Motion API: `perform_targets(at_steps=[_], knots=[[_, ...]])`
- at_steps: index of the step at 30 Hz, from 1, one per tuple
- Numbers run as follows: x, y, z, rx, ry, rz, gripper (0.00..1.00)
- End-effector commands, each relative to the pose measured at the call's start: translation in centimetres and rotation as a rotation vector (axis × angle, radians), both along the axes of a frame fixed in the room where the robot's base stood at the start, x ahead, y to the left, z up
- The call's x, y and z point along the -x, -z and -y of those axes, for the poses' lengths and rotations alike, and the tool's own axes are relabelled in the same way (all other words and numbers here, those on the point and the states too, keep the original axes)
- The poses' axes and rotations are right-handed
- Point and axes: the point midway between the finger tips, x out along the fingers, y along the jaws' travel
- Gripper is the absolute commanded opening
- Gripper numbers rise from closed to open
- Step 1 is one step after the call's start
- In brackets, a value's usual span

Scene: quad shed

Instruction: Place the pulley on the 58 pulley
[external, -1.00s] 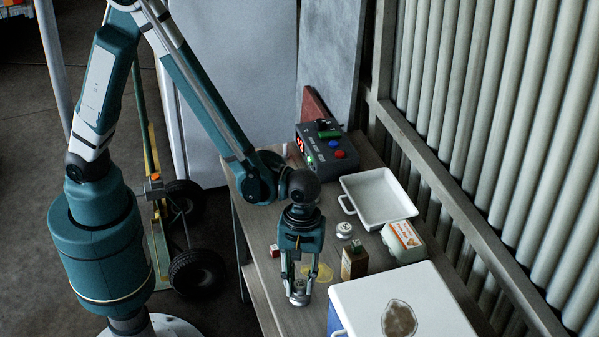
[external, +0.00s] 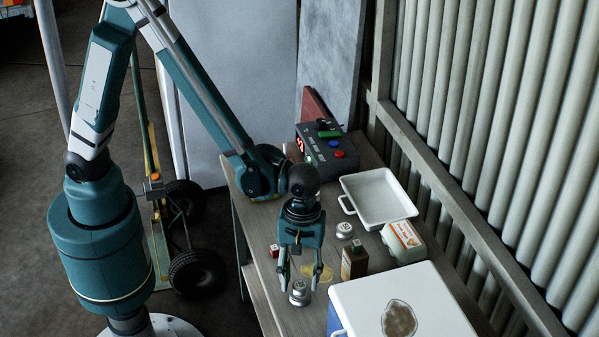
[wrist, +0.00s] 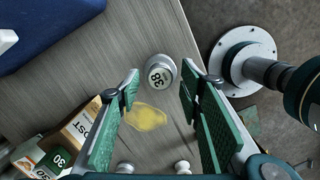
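A silvery round pulley piece (external: 299,295) stands on the bench just below my gripper (external: 301,278). In the wrist view its pale top (wrist: 160,75) bears a dark number that looks like 38; it is beyond the fingertips and between their lines. I cannot tell whether it is one pulley or two stacked. My gripper is open and empty, its green-padded fingers spread apart in the wrist view (wrist: 160,90). Another pale round piece (external: 344,230) stands further back, near the white tray. Two pale round shapes (wrist: 182,166) show partly at the wrist view's bottom edge.
A white tray (external: 352,208), an orange-white carton (external: 402,240), a brown box (external: 354,264) and a white-topped blue cooler (external: 355,292) crowd the bench's right side. A small red block (external: 274,251) lies to the left. A grey control box (external: 318,158) stands behind.

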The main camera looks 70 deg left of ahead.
Motion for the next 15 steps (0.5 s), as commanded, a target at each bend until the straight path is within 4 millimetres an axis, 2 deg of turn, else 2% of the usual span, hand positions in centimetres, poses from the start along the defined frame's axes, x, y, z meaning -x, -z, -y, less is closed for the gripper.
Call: perform_targets(at_steps=[15], knots=[[-0.4, -6.8, -0.8, 0.000, -0.001, 0.000, 0.37]])
